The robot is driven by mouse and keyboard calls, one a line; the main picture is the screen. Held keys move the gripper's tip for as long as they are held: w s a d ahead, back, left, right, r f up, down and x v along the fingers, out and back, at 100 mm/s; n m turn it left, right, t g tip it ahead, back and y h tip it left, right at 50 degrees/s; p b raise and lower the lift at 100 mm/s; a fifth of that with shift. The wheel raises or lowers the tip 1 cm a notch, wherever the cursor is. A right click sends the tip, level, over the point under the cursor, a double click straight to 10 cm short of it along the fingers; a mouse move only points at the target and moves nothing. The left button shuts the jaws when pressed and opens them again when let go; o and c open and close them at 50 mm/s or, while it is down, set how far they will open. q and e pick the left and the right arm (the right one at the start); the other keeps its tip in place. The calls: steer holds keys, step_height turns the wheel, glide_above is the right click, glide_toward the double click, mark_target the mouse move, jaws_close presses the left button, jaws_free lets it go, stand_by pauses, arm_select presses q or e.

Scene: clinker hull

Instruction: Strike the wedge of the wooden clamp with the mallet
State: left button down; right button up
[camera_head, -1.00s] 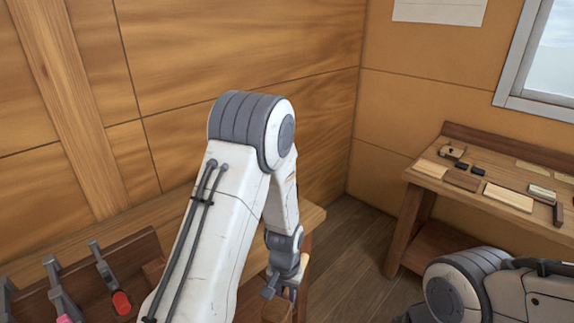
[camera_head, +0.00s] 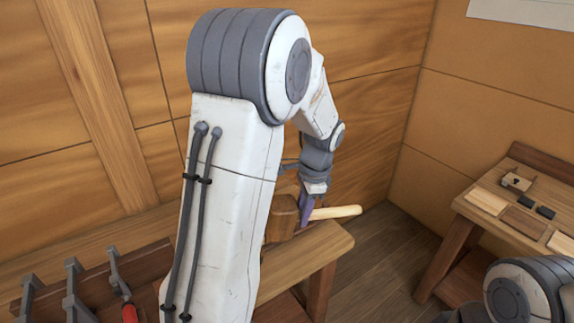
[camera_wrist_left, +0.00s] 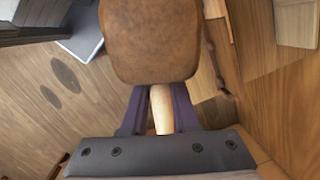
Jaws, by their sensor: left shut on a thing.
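My left gripper (camera_head: 308,210), with purple fingers, is shut on the handle of the mallet. The mallet has a brown wooden head (camera_head: 282,218) and a pale handle (camera_head: 338,212) that points right. It appears above the end of the near wooden bench. In the left wrist view the mallet head (camera_wrist_left: 150,42) fills the top middle, with the handle (camera_wrist_left: 161,110) between the two fingers (camera_wrist_left: 159,112). I cannot make out the wooden clamp or its wedge in either view. My right gripper is out of view; only part of my right arm shows at the lower right.
The near bench (camera_head: 312,250) runs along the wall. A rack with several grey clamps (camera_head: 72,285) is at the lower left, one with a red handle (camera_head: 129,312). A second bench (camera_head: 465,205) at right holds small wooden pieces. Open floor (camera_head: 370,255) lies between.

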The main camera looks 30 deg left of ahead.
mark_target(282, 196)
arm_select(q)
steer(key=a+r, duration=0.1)
steer(key=r, duration=0.1)
steer(key=s+a+r+m+p, duration=0.1)
steer(key=r, duration=0.2)
steer(key=a+r+m, duration=0.1)
steer(key=r, duration=0.2)
steer(key=shift+s+r+y+p, duration=0.15)
steer(key=shift+s+y+p, duration=0.15)
steer(key=shift+s+a+r, duration=0.1)
steer(key=shift+a+r, duration=0.05)
steer(key=shift+r, duration=0.1)
steer(key=shift+s+a+f, duration=0.1)
steer(key=shift+f, duration=0.05)
steer(key=f+b, duration=0.3)
steer(key=b, duration=0.1)
steer(key=shift+a+f, duration=0.3)
steer(key=shift+f, duration=0.05)
steer(key=shift+r, duration=0.1)
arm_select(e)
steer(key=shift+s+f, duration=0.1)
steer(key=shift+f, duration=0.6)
arm_select(q)
steer(key=shift+s+a+p, duration=0.1)
steer(key=shift+p, duration=0.2)
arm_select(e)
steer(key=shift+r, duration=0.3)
